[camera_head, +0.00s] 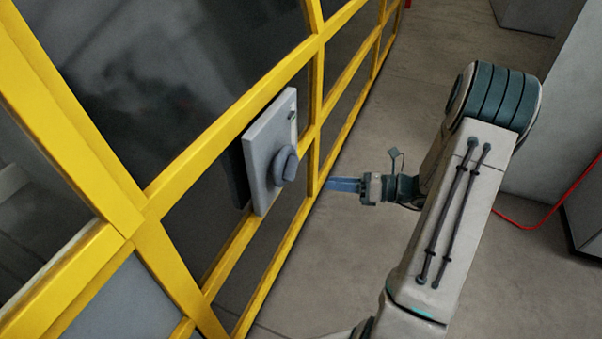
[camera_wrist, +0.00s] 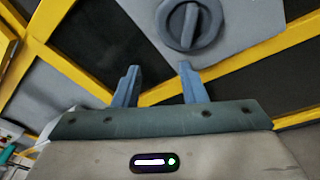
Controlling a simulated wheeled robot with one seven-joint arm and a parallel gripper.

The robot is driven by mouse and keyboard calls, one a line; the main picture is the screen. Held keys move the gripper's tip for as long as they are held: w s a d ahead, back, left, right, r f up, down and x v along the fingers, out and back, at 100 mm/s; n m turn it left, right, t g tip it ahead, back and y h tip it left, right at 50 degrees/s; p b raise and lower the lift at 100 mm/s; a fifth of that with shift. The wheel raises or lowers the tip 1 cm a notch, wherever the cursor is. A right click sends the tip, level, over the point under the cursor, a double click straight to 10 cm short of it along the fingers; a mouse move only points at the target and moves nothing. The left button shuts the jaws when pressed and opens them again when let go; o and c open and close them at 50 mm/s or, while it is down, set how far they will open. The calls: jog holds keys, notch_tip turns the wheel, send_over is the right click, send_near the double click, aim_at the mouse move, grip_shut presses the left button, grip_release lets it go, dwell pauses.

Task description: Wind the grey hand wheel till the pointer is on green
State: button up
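The grey hand wheel (camera_head: 285,165) is a round knob with a raised grip bar. It sits on a light grey panel (camera_head: 262,138) fixed to the yellow frame. In the wrist view the hand wheel (camera_wrist: 190,24) is at the top, ahead of the fingertips. My gripper (camera_head: 330,184) is to the right of the wheel and apart from it. In the wrist view my gripper (camera_wrist: 158,68) has its two blue fingers spread with nothing between them. A small greenish mark (camera_head: 292,115) shows near the panel's upper right edge. I cannot make out a pointer.
Yellow frame bars (camera_head: 225,128) with dark panes surround the panel. Grey floor (camera_head: 400,120) is free to the right of the frame. A red cable (camera_head: 550,217) lies by a grey cabinet (camera_head: 582,215) at the right.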

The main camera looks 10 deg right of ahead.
jog(key=w+d+f+m+t, duration=0.2)
jog(key=d+m+t, duration=0.1)
jog(key=d+m, duration=0.1)
send_near(285, 166)
jog(key=w+a+f, duration=0.1)
jog(key=w+a, duration=0.3)
jog(key=w, duration=0.1)
jog(key=shift+w+f, duration=0.2)
jog(key=shift+w, duration=0.1)
grip_shut()
